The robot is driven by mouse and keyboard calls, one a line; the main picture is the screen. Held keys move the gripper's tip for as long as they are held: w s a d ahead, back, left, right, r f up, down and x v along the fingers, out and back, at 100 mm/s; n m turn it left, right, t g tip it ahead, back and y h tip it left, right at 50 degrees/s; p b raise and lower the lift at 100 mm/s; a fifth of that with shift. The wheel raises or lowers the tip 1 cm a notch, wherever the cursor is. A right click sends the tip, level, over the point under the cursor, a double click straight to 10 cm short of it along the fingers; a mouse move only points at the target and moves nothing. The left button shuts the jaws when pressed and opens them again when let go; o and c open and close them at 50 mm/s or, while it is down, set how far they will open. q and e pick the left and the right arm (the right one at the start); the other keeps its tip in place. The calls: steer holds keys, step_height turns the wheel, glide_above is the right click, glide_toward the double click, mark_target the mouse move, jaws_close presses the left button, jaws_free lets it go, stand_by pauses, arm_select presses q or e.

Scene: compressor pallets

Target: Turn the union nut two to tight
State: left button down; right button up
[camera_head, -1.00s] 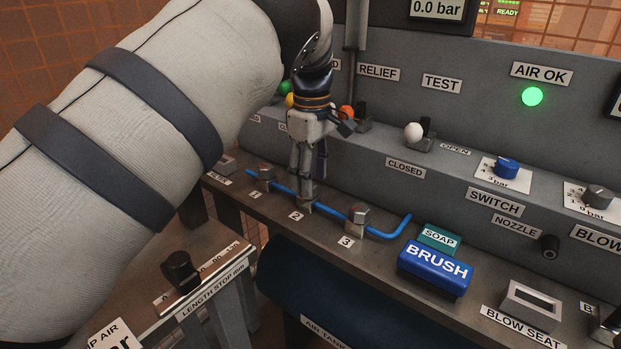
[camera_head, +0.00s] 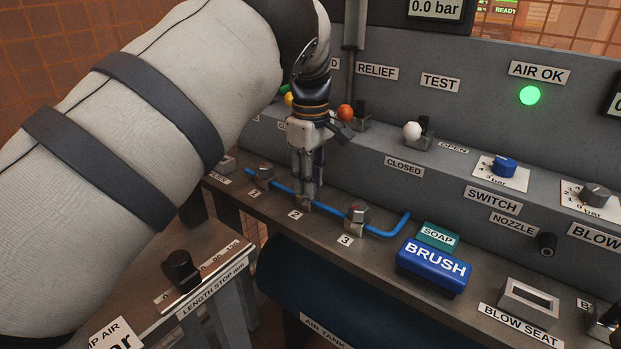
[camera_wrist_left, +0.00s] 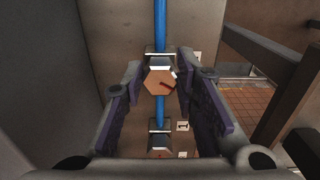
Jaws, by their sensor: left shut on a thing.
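Union nut two (camera_head: 304,204) sits on the blue pipe (camera_head: 333,214) above the label 2, mostly hidden by my fingers in the head view. My left gripper (camera_head: 306,200) points down from above and is shut on it. In the left wrist view, the copper-coloured hex face of the nut (camera_wrist_left: 160,82) with a dark red line lies between the two fingertips. Nut one (camera_head: 265,174) and nut three (camera_head: 357,214) stand on either side along the same pipe. My right gripper is not in view.
A blue brush (camera_head: 435,268) and a green soap block (camera_head: 438,237) lie right of nut three. The panel step with the white-knobbed lever (camera_head: 412,131) rises behind the pipe. The length stop (camera_head: 182,271) stands at front left. The AIR OK lamp (camera_head: 530,95) glows green.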

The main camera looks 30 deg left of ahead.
arm_select(q)
steer(key=m, duration=0.3)
steer(key=shift+s+r+p, duration=0.1)
steer(key=shift+p, duration=0.2)
steer(key=m, duration=0.2)
steer(key=shift+m, duration=0.4)
steer(key=m, duration=0.3)
steer(key=shift+s+a, duration=0.15)
steer(key=shift+s+m+p, duration=0.1)
steer(key=shift+m+p, duration=0.2)
steer(key=shift+m, duration=1.3)
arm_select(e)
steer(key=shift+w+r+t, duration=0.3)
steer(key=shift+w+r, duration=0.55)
arm_select(q)
steer(key=shift+a, duration=0.1)
steer(key=c, duration=1.3)
jaws_free()
